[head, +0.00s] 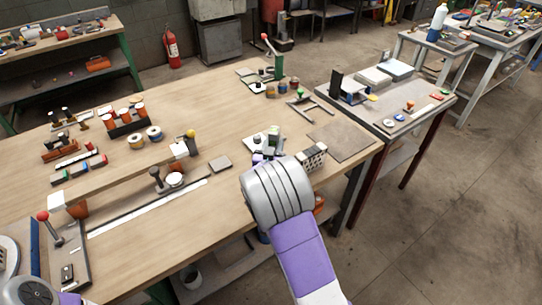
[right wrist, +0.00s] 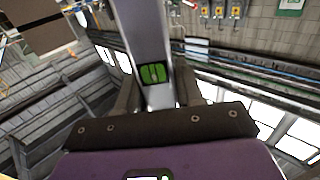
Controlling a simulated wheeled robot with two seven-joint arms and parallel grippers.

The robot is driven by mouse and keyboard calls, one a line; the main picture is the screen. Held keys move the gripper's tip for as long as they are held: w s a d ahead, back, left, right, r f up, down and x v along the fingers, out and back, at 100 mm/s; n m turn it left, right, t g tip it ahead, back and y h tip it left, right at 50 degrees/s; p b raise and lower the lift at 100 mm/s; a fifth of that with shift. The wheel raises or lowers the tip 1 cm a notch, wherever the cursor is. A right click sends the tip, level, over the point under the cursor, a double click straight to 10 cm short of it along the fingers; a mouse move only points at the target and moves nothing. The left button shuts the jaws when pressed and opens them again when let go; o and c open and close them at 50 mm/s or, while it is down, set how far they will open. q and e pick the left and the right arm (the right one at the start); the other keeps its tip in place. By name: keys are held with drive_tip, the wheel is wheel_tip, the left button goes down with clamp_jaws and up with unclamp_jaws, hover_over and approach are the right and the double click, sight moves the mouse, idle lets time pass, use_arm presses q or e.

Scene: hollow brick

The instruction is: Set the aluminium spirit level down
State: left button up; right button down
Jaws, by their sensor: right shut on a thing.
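The aluminium spirit level (right wrist: 143,30) is a silver bar with a green vial window; it runs upward out of the right wrist view. My right gripper (right wrist: 157,92) is shut on it, with a dark finger on each side of the bar. In the head view my grey and purple right arm reaches over the right part of the wooden workbench (head: 232,100) and hides most of this gripper. I cannot make out the level clearly there, nor its height over the bench. My left gripper is out of view; only part of that arm shows at the bottom left corner.
A block with holes (head: 313,156) and a flat brown-grey sheet (head: 342,141) lie right of my arm. A long white strip (head: 150,206) lies near the front edge. An orange-topped rack (head: 125,122) and rolls stand at left. Bare wood lies behind the middle.

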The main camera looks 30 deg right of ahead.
wheel_tip(320, 180, down, 3)
drive_tip(key=shift+f+b, duration=0.15)
drive_tip(key=shift+b, duration=0.4)
drive_tip(key=shift+f, duration=0.1)
drive_tip(key=c, duration=0.7)
unclamp_jaws()
